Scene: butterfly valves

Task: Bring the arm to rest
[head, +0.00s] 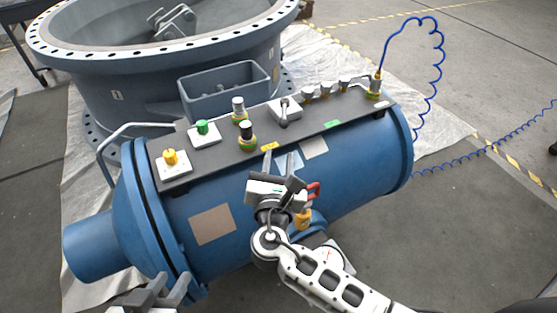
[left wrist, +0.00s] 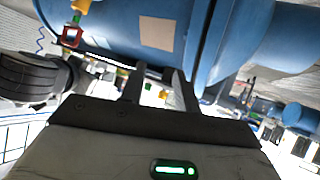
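A blue cylindrical valve body (head: 350,175) lies across the middle of the head view. My left gripper (head: 158,291) is at the bottom left edge, partly cut off. In the left wrist view its fingers (left wrist: 157,80) are apart and empty, near the blue cylinder (left wrist: 105,25).
A large grey flanged ring (head: 110,75) stands behind the cylinder. A grey open bin (head: 228,92) sits behind the panel. A coiled blue hose (head: 437,70) rises at the right. A red handle (head: 313,190) is beside my right gripper. Floor at right is mostly clear.

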